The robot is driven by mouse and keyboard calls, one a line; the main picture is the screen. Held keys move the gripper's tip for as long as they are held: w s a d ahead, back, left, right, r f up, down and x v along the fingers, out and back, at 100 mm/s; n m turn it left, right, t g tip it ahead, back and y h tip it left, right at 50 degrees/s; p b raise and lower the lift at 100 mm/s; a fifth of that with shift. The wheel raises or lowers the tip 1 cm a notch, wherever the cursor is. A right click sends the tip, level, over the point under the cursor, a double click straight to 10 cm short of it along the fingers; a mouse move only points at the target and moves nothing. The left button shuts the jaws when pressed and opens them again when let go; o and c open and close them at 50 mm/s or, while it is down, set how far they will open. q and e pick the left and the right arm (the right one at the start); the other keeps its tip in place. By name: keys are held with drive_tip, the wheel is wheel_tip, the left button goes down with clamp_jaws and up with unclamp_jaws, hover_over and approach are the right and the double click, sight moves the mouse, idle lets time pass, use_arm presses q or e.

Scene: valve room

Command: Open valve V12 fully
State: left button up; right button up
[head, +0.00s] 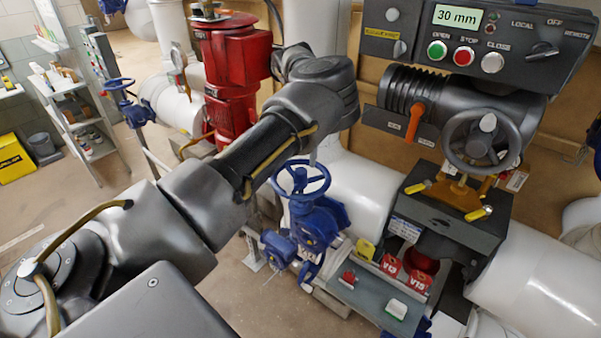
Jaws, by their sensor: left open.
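No label V12 can be read, so I cannot tell which valve is V12. A grey actuator (440,93) at the upper right carries a grey handwheel (487,135) and an orange lever (415,122). Its control box (475,40) shows 30 mm and has green, red and grey buttons for open, stop and close, plus a selector knob (542,50). A blue valve with a handwheel (302,180) stands in the middle, below my left arm. My left gripper (281,63) is open near the red motor, partly hidden by its wrist and apart from the handwheels. My right gripper is out of view.
A red motor (237,75) stands behind my left arm. White pipes (355,185) cross the middle and right. A grey tray (375,290) holds small red, yellow and green items. Another blue handwheel (118,84) and a shelf (75,110) are at the left. Some floor is free.

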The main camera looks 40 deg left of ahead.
sight(301, 171)
use_arm(q)
drive_tip(key=shift+f+b, duration=1.8)
drive_tip(key=shift+f, duration=1.45)
drive_tip(key=shift+d+f, duration=0.1)
drive_tip(key=shift+f, duration=0.1)
drive_tip(key=shift+s+d, duration=0.1)
drive_tip(key=shift+s, duration=0.05)
